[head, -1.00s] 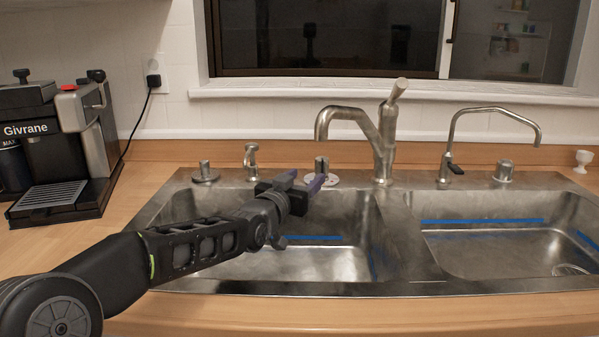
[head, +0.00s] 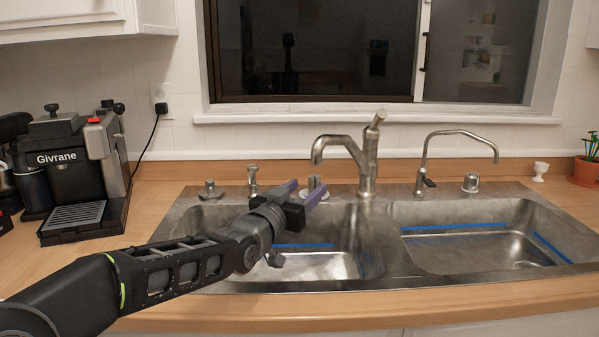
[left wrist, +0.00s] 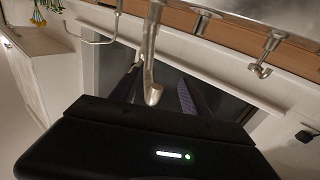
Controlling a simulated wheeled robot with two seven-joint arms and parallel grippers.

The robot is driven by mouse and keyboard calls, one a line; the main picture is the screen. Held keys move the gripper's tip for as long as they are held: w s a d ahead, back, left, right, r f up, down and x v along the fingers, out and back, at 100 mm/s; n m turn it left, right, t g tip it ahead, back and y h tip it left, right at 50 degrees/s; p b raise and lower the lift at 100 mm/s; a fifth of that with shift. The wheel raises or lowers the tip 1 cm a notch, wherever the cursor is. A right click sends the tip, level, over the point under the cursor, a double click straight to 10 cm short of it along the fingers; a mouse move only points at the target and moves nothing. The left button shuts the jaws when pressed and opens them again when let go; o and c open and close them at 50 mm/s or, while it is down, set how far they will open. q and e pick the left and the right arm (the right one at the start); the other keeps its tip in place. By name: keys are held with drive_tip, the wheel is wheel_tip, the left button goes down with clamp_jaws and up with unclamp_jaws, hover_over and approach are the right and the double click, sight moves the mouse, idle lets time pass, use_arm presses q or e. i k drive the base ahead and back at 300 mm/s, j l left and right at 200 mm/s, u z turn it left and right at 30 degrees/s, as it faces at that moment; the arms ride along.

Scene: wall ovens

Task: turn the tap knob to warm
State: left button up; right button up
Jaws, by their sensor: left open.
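A metal tap (head: 367,155) with a curved spout and an upright lever knob (head: 376,120) stands behind the double sink. A short knob (head: 315,186) on a round base stands left of it; which one is the tap knob, I cannot tell for sure. My left gripper (head: 305,192) is open and empty over the left basin. Its purple fingers point at the back rim near the short knob, partly covering its base; contact is unclear. In the left wrist view, the tap spout (left wrist: 153,85) hangs between the fingers in the picture. My right gripper is not in view.
The sink (head: 395,270) has two basins. A thin tap (head: 425,160) and a small knob (head: 471,182) stand at the right, a dispenser (head: 252,180) and another knob (head: 209,190) at the left. A coffee machine (head: 85,170) stands on the left counter, a plant (head: 588,165) at far right.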

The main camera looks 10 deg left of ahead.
sight(313, 180)
drive_tip(key=i+l+z, duration=0.15)
drive_tip(key=i+l, duration=0.3)
drive_tip(key=l, duration=0.2)
drive_tip(key=i+l+z, duration=0.1)
drive_tip(key=i+l, duration=0.4)
drive_tip(key=l, duration=0.05)
